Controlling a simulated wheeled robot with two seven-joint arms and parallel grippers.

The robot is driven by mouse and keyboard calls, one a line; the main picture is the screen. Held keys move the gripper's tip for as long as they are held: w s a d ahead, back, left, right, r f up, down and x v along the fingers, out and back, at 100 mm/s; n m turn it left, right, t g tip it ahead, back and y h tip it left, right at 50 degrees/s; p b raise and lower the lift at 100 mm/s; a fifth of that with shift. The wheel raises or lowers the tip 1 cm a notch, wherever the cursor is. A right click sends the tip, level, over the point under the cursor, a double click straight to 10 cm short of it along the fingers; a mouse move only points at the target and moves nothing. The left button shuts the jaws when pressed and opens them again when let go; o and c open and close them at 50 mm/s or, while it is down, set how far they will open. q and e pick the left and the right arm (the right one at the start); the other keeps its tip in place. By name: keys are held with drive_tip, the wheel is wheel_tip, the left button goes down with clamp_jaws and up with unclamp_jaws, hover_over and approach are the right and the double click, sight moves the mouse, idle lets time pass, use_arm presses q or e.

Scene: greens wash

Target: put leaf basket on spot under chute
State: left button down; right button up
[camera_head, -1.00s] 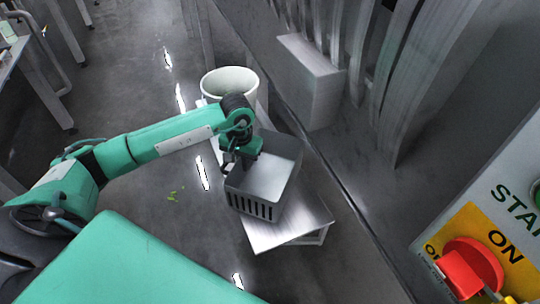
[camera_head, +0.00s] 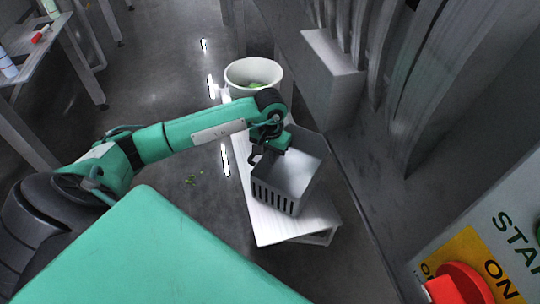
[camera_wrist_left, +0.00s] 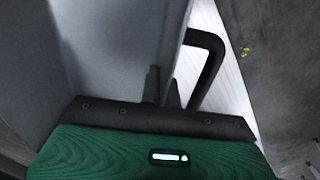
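The leaf basket (camera_head: 301,170) is a grey open box with slotted sides, over the pale bench (camera_head: 262,226) in the head view. I cannot tell whether it rests on the bench or hangs just above it. Its visible inside looks empty. My left gripper (camera_head: 266,158) is at the basket's left rim. In the left wrist view, its two dark fingers (camera_wrist_left: 162,88) stand close together at the edge of the basket wall (camera_wrist_left: 120,50), beside a black handle (camera_wrist_left: 211,62). They look shut on the rim. I cannot pick out the spot under the chute. My right gripper is out of view.
A white bin (camera_head: 253,76) with green leaves stands behind the basket. Grey curved machine panels (camera_head: 440,95) and a box-like housing (camera_head: 333,78) rise at right. Leaf scraps (camera_head: 192,180) lie on open floor at left.

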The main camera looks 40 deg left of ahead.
use_arm(q)
drive_tip(key=c, duration=2)
unclamp_jaws()
drive_tip(key=shift+s+a, duration=0.1)
drive_tip(key=o, duration=0.3)
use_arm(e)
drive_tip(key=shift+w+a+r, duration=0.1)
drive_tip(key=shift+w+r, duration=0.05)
use_arm(q)
drive_tip(key=shift+r, duration=0.1)
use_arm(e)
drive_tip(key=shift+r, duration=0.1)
